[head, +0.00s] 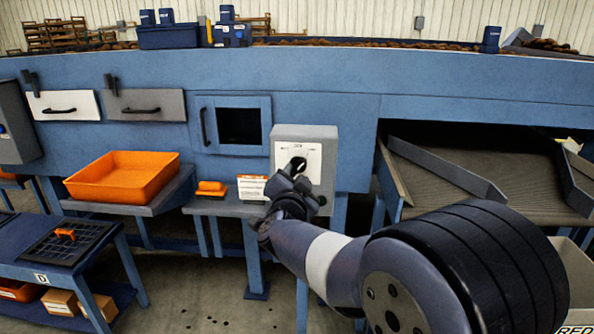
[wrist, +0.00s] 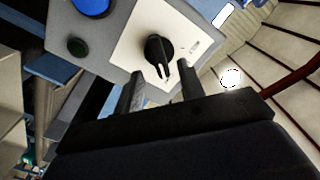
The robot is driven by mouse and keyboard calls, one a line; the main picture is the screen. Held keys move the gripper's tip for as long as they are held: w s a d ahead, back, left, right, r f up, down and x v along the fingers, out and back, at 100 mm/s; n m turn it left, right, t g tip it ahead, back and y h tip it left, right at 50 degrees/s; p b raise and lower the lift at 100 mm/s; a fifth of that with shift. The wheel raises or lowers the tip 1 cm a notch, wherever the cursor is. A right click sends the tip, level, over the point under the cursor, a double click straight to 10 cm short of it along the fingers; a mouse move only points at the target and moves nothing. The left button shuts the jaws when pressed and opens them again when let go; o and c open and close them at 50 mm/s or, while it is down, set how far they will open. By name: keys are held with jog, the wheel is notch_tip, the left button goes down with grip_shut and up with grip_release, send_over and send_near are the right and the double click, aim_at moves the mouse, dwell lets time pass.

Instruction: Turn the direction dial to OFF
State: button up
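The direction dial (wrist: 157,50) is a black knob on a white plate (wrist: 128,43) of a grey control box. In the wrist view its narrow grip points down toward my gripper; the plate's small marks are too blurred to read. My gripper (wrist: 160,78) is open, one finger to each side just below the dial, with a gap between them and nothing held. I cannot tell whether either finger touches the knob. In the head view the control box (head: 287,133) stands mid-picture, and my gripper (head: 296,170) is in front of its plate, hiding much of the dial.
A blue button (wrist: 92,5) and a dark green button (wrist: 77,46) sit beside the plate. A shelf below left holds an orange scrubber (head: 211,187) and a white-orange box (head: 252,187). An orange tray (head: 122,178) stands further left. A conveyor chute (head: 450,175) is at right.

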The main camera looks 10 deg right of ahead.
aim_at(298, 169)
jog(key=shift+x, duration=1.6)
jog(key=shift+c, duration=0.6)
grip_shut()
